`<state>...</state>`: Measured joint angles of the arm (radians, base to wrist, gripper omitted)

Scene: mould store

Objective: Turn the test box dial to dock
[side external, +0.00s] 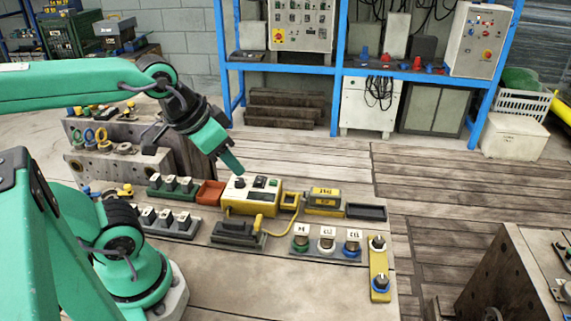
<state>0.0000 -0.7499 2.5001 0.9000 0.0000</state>
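The test box (236,205) is a cream and yellow box on the bench in the side external view. A dark dial (240,183) sits on the left of its top; its pointer and markings are too small to read. A dark switch and a green button are to the right of the dial. My gripper (233,164) points down and to the right, with its teal tip just above and beside the dial. I see no clear gap between tip and dial, so contact cannot be told. Whether its fingers are apart is also unclear.
A red tray (209,193) is left of the box. A yellow cable runs from it past a dark block (238,234). A yellow labelled unit (323,197) and dark tray (366,212) are to the right. Labelled posts (327,240) and a yellow plate (379,265) stand in front.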

